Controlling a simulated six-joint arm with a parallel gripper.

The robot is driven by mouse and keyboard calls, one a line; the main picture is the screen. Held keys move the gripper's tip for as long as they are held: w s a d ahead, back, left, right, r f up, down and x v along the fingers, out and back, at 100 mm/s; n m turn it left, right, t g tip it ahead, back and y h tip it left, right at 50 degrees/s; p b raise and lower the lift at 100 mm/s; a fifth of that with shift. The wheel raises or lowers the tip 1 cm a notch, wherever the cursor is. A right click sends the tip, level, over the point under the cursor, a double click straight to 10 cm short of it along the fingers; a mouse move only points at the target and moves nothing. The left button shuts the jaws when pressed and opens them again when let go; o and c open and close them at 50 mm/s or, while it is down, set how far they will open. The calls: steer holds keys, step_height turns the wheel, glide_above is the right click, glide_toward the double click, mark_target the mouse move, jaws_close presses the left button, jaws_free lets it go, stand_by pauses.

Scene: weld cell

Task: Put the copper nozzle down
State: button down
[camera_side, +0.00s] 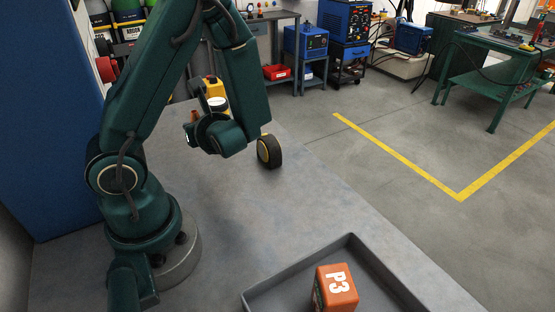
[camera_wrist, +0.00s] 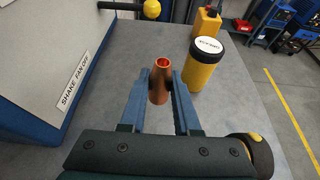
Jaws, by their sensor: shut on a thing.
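The copper nozzle (camera_wrist: 159,82) is a hollow copper-coloured tube, its open end facing the wrist camera. My gripper (camera_wrist: 160,79) is shut on it, with one blue-grey finger on each side. In the side view my gripper is at the far end of the bench, mostly hidden by my wrist. A small copper-coloured bit (camera_side: 194,115) shows there beside it. I cannot tell whether the nozzle's lower end touches the bench.
A yellow canister with a white lid (camera_wrist: 204,65) stands close right of the nozzle; a yellow bottle (camera_wrist: 206,22) is behind. A blue cabinet (camera_wrist: 45,60) is left. A grey tray (camera_side: 385,277) holds an orange P3 block (camera_side: 336,288). Mid-bench is clear.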

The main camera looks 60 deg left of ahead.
mark_target(205, 166)
steer(key=shift+f, duration=4.25)
steer(key=c, duration=0.6)
jaws_free()
steer(key=shift+f, duration=0.1)
